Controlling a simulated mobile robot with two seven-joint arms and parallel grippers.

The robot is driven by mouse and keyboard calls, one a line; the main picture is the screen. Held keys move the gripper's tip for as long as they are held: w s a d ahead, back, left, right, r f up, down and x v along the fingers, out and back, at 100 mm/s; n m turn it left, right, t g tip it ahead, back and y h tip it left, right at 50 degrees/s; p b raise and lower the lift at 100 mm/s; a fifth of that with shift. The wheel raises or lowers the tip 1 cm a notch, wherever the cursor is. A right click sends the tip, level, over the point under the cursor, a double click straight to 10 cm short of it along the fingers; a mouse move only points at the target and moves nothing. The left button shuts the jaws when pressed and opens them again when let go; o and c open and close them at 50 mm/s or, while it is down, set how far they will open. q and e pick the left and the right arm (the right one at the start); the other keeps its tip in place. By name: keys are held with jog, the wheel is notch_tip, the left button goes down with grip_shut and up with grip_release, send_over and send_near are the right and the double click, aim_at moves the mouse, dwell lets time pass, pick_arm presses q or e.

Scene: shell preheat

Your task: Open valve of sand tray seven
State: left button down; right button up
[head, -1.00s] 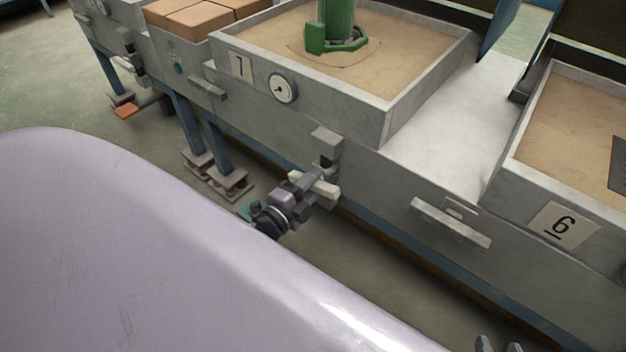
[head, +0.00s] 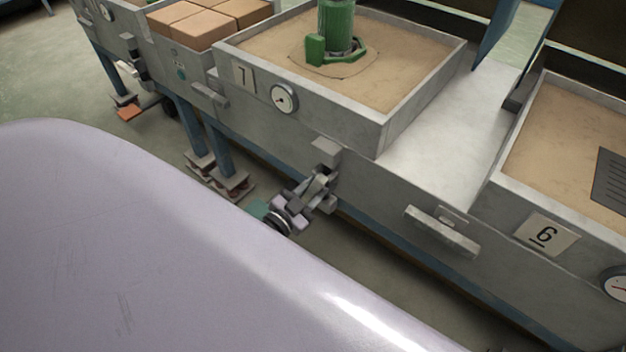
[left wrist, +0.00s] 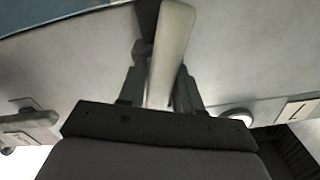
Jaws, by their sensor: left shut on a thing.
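Sand tray seven (head: 385,128) is a grey metal box of sand with a "7" plate (head: 243,75) and a round dial gauge (head: 284,98) on its front. Its valve (head: 326,152) sits low on the front face, below the tray's corner. My left gripper (head: 312,194) is at the valve, shut on the pale valve lever (left wrist: 172,45). In the left wrist view the lever runs between the two fingers of the left gripper (left wrist: 160,88). In the head view the gripper hides much of the lever. My right gripper is not clearly in view.
A green cylinder (head: 337,28) stands in the sand of tray seven. Tray six (head: 505,185) with its "6" plate (head: 545,234) is at the right. A grey handle (head: 442,232) sticks out between them. Brown blocks (head: 200,25) lie at upper left. Blue legs (head: 222,150) stand below.

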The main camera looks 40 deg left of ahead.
pick_arm(q)
jog(key=shift+n+p, duration=0.35)
jog(key=shift+n, duration=1.75)
pick_arm(e)
jog(key=shift+s+d+f, duration=0.35)
jog(key=shift+d+f, duration=0.05)
jog(key=shift+r, duration=0.1)
pick_arm(q)
jog(key=c, duration=0.9)
grip_release()
pick_arm(e)
jog(key=shift+a, duration=0.1)
